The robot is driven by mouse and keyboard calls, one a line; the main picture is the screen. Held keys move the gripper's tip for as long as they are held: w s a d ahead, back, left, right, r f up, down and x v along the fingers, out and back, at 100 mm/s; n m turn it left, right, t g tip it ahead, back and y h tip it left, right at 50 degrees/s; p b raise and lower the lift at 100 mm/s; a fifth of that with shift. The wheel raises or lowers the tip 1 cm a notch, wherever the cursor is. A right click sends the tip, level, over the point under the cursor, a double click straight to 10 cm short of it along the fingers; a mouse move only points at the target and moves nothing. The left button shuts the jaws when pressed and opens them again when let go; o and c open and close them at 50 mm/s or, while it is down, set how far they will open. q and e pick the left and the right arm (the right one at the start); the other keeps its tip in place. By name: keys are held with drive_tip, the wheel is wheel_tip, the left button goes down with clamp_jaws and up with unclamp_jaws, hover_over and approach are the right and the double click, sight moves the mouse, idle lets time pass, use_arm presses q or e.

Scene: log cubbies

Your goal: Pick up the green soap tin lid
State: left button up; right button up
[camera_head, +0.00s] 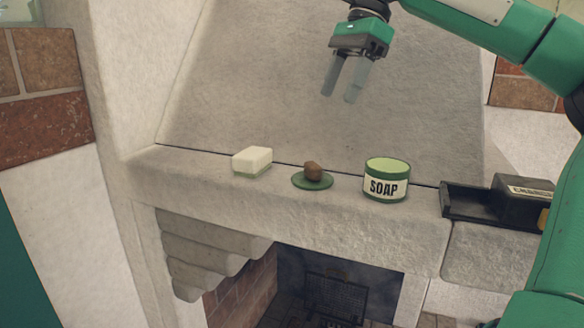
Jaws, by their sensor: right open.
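A flat dark green disc, which looks like the soap tin lid (325,184), lies on the stone ledge. A small brown lump (313,170) rests on it. To its right stands a round green tin (386,187) with a cream SOAP label and a pale green top. My right gripper (341,96) hangs above and behind the ledge with its fingers pointing down. It is open and empty, well above the disc and the tin and touching neither. My left gripper is out of view.
A cream block (252,161) with a greenish base sits left of the disc. A black tray-like box (470,203) sits on the right, partly hidden by my right arm. The stone ledge (330,215) is narrow, with a fireplace opening (335,285) below its front edge.

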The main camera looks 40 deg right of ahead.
sight(314, 164)
drive_tip(key=x, duration=0.2)
drive_tip(key=p+x, duration=0.1)
drive_tip(key=x, duration=0.3)
drive_tip(key=shift+s+a+f, duration=0.25)
drive_tip(key=shift+s+f, duration=0.05)
drive_tip(key=shift+p+x, duration=0.5)
drive_tip(key=shift+x, duration=0.4)
drive_tip(key=p+x, duration=0.1)
drive_tip(key=x, duration=0.1)
drive_tip(key=p+x, duration=0.1)
drive_tip(key=x, duration=0.1)
drive_tip(key=shift+s+a+r, duration=0.1)
drive_tip(key=shift+s+a, duration=0.1)
drive_tip(key=shift+s, duration=0.05)
drive_tip(key=shift+w+a+f, duration=0.1)
drive_tip(key=shift+f, duration=0.3)
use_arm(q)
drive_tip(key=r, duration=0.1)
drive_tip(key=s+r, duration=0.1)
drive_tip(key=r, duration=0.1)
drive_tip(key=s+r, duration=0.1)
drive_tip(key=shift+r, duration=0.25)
use_arm(e)
drive_tip(key=shift+c, duration=0.2)
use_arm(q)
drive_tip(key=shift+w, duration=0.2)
use_arm(e)
drive_tip(key=c, duration=1)
